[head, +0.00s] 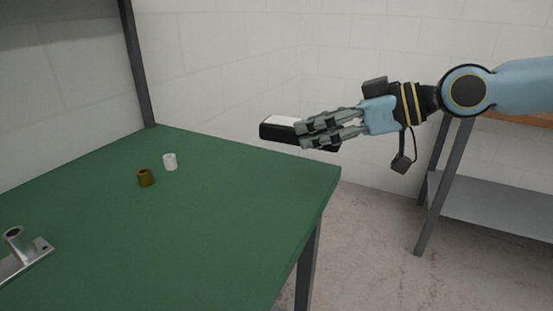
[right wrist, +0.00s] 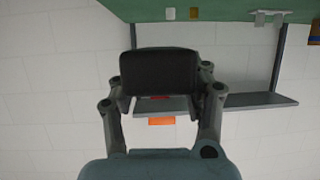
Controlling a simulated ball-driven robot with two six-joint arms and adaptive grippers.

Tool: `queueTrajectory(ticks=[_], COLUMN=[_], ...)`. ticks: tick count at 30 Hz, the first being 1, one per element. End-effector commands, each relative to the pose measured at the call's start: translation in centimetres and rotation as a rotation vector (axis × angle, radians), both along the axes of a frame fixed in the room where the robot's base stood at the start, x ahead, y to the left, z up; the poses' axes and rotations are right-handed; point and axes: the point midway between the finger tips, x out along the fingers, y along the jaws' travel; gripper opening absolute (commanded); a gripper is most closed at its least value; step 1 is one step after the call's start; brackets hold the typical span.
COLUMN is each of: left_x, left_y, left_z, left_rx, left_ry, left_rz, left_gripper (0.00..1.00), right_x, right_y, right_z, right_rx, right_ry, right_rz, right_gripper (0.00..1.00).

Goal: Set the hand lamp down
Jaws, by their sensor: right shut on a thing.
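The hand lamp (head: 276,129) is a black box-shaped body with a white panel on its upper face. My right gripper (head: 318,130) is shut on it, near the far right corner of the green table (head: 221,212) in the head view. The lamp appears above table height; whether any part touches the table is hard to tell. In the right wrist view the lamp's dark end (right wrist: 160,71) sits between the two fingers. The fingers hide part of the lamp in the head view. My left gripper does not show.
A brown cylinder (head: 146,178) and a white cylinder (head: 170,162) stand on the table. A metal fixture (head: 20,252) with a short tube lies at the near left. Most of the tabletop is bare. A shelf unit (head: 490,207) stands at the right.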

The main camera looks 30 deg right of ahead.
Motion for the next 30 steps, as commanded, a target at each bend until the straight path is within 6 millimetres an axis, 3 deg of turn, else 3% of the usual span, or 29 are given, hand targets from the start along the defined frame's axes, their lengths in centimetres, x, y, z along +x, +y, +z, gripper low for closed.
queueTrajectory(ticks=[12, 25, 30], left_x=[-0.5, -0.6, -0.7], left_y=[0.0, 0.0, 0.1], left_z=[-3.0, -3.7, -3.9], left_rx=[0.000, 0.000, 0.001], left_ry=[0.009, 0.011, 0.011], left_rz=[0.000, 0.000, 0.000], left_gripper=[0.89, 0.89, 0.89], right_x=[2.3, 5.2, 5.1], right_y=[4.3, 10.2, 10.1], right_z=[-2.8, -6.6, -9.3], right_rx=[0.013, 0.009, 0.003], right_ry=[-0.007, -0.002, 0.001], right_rz=[-0.004, -0.001, -0.001], right_gripper=[0.08, 0.08, 0.08])
